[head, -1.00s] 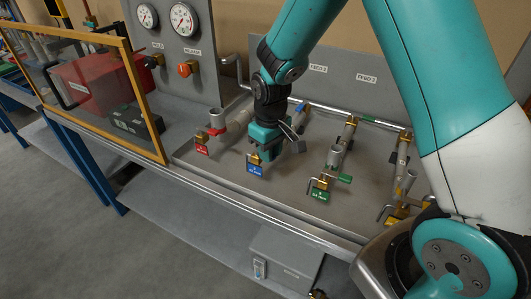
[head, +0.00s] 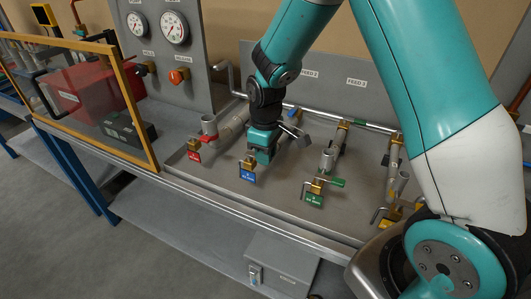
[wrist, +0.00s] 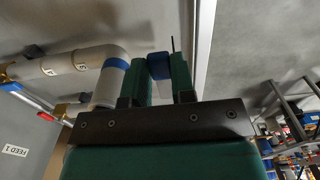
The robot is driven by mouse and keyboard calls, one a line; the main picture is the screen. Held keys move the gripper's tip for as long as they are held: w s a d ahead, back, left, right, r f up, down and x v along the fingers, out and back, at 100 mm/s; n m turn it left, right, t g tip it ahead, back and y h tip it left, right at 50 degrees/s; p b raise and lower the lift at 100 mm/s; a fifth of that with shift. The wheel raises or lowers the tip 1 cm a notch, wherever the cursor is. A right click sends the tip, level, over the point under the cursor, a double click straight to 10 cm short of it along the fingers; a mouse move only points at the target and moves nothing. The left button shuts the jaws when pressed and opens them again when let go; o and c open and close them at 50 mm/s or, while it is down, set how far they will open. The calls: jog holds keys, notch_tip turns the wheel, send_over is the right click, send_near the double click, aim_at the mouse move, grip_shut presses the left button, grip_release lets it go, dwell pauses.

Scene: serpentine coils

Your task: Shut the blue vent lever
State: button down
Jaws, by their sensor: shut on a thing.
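The blue lever shows as a blue block (wrist: 159,66) between my fingers in the wrist view. My gripper (head: 262,157) is shut on it, pointing down at the blue-tagged pipe in the head view. Most of the lever is hidden by my gripper there. A blue tag (head: 247,176) hangs from brass just in front of the gripper. In the wrist view the pale pipe (wrist: 104,80) with a blue band bends close to the left of the fingers.
The red valve (head: 208,138) stands to the left and the green lever (head: 337,183) to the right on the same grey tray. A yellow-framed clear screen (head: 137,102) stands farther left. A steel rail runs along the front edge.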

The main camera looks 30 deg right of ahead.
jog(key=c, duration=1)
grip_release()
jog(key=shift+o, duration=0.2)
notch_tip(320, 180, up, 18)
jog(key=b, duration=0.2)
jog(key=shift+f+b, duration=0.25)
jog(key=shift+b, duration=0.15)
jog(key=s+a+y, duration=0.1)
jog(key=s+a, duration=0.2)
jog(key=s, duration=0.4)
jog(key=s+a+f+y, duration=0.1)
jog(key=s+a, duration=0.3)
jog(key=s, duration=0.4)
jog(key=s+a+y, duration=0.2)
jog(key=s+a, duration=0.2)
jog(key=s, duration=0.4)
jog(key=shift+s+f, duration=0.15)
jog(key=shift+s, duration=0.05)
